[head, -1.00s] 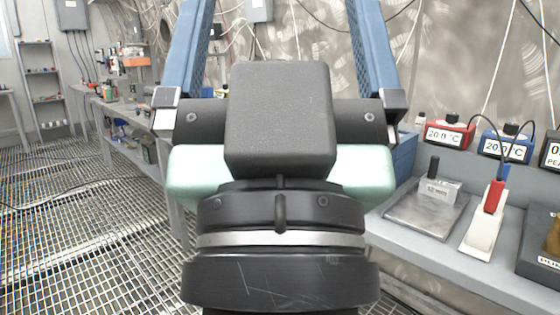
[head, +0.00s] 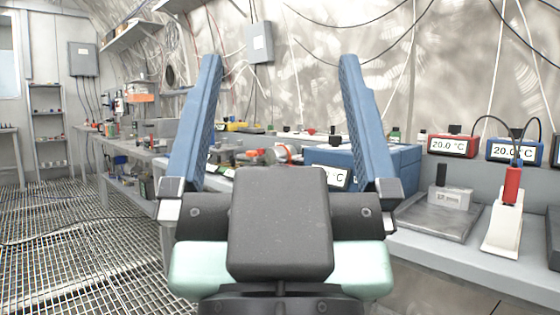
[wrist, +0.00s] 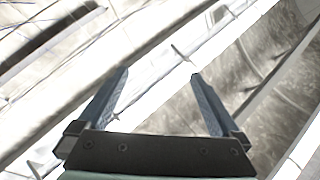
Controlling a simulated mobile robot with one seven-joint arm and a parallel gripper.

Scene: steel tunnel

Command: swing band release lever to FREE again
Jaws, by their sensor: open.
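My gripper (head: 280,62) is raised in front of the head camera, its two blue fingers spread wide and pointing up, with nothing between them. It also shows open and empty in the wrist view (wrist: 160,74). I cannot pick out the band release lever or a FREE mark in either view. Between the fingers, behind my gripper, the bench holds small items, among them a part with an orange-red band (head: 289,151); they are too small and partly covered to name surely. My wrist hides the bench's nearer part.
A blue box (head: 385,160) stands just behind the right finger. To the right are a red display unit (head: 452,146), a blue display unit (head: 513,150), a grey plate with a block (head: 437,212) and a white stand with a red top (head: 505,220). Open grating floor (head: 75,235) lies left.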

